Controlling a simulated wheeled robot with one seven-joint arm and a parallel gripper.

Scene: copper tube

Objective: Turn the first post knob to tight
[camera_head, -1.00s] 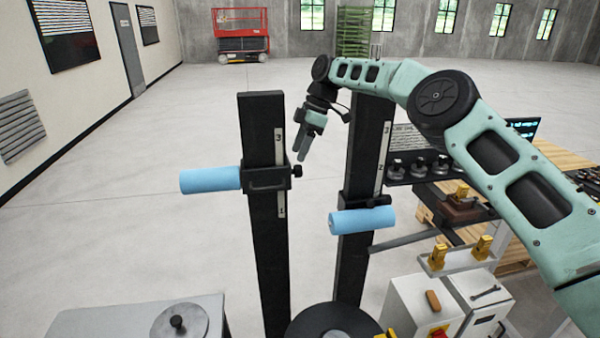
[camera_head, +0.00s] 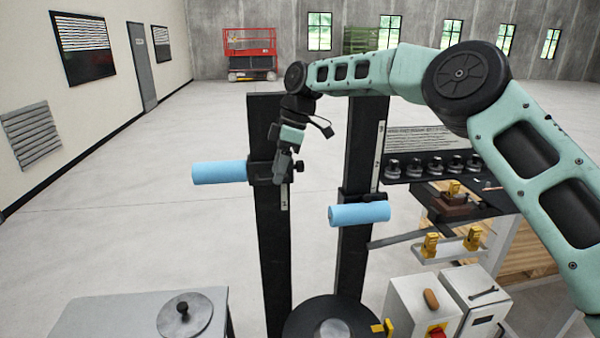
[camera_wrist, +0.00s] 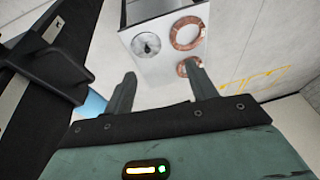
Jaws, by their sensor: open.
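The left black post (camera_head: 272,250) carries a dark sliding bracket (camera_head: 256,171) with a blue roller (camera_head: 219,172). Its small black knob (camera_head: 299,167) sticks out on the bracket's right side. My gripper (camera_head: 281,173) overlaps the bracket in the head view, fingers pointing down, just left of the knob. Contact cannot be told. In the wrist view my gripper (camera_wrist: 158,85) is open with nothing between its fingers. That view shows a post and dark bracket (camera_wrist: 45,72) at left and a bit of blue roller (camera_wrist: 95,103) behind the left finger; the knob is not clear there.
A second post (camera_head: 352,258) stands to the right with its own blue roller (camera_head: 359,214) and knob (camera_head: 383,196). A bench with fixtures (camera_head: 450,243) and white boxes (camera_head: 425,305) lies further right. A grey table (camera_head: 110,310) is at lower left.

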